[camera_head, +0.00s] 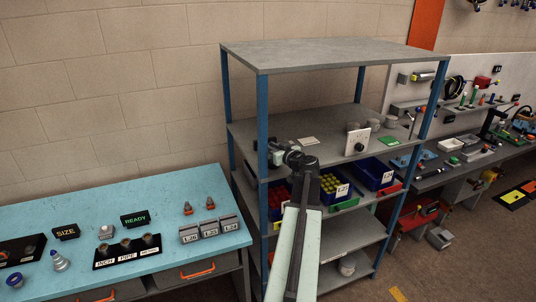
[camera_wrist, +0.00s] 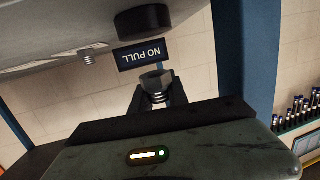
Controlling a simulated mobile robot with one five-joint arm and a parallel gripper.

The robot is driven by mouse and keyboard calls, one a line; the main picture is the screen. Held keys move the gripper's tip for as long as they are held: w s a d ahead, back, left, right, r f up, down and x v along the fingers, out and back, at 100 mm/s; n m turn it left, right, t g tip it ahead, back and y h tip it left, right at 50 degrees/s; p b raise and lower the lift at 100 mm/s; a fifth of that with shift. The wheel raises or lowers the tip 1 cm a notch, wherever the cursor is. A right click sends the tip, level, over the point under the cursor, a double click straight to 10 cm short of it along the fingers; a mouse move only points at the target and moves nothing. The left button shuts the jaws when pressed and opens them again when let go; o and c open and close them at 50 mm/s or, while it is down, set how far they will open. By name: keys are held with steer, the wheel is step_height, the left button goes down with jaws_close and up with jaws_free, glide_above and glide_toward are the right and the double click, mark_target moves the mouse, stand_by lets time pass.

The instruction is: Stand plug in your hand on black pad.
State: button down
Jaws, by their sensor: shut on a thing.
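My gripper (camera_wrist: 157,97) is shut on a grey metal plug (camera_wrist: 155,80) with a threaded part, seen in the wrist view between the two dark fingers. A round black piece (camera_wrist: 143,20) on a grey surface is just beyond the plug, apart from it; I cannot tell whether it is the black pad. A dark label (camera_wrist: 140,54) reading NO PULL, upside down in this view, lies between them. In the head view my wrist is over the shelf unit (camera_head: 340,57), at its middle level; the plug is too small or hidden there.
A small threaded fitting (camera_wrist: 88,58) is left of the label. The shelf also holds a white box with a black knob (camera_head: 357,139), grey cylinders and a blue bin of yellow-topped parts (camera_head: 327,189). A blue post (camera_wrist: 247,60) stands close at right. A blue bench (camera_head: 80,220) is at left.

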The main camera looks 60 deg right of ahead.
steer(key=shift+w+d, duration=0.35)
steer(key=shift+w, duration=0.3)
step_height(320, 180, down, 4)
steer(key=b, duration=0.4)
steer(key=shift+s, duration=0.1)
steer(key=c, duration=1.3)
jaws_free()
steer(key=shift+r, duration=0.1)
steer(key=shift+r, duration=0.1)
steer(key=shift+s+a+r+p, duration=0.15)
steer(key=shift+s+a+p, duration=0.05)
steer(key=shift+p, duration=0.15)
steer(key=p+v, duration=0.1)
steer(key=v, duration=1)
steer(key=shift+s+p, duration=0.25)
steer(key=shift+p, duration=0.05)
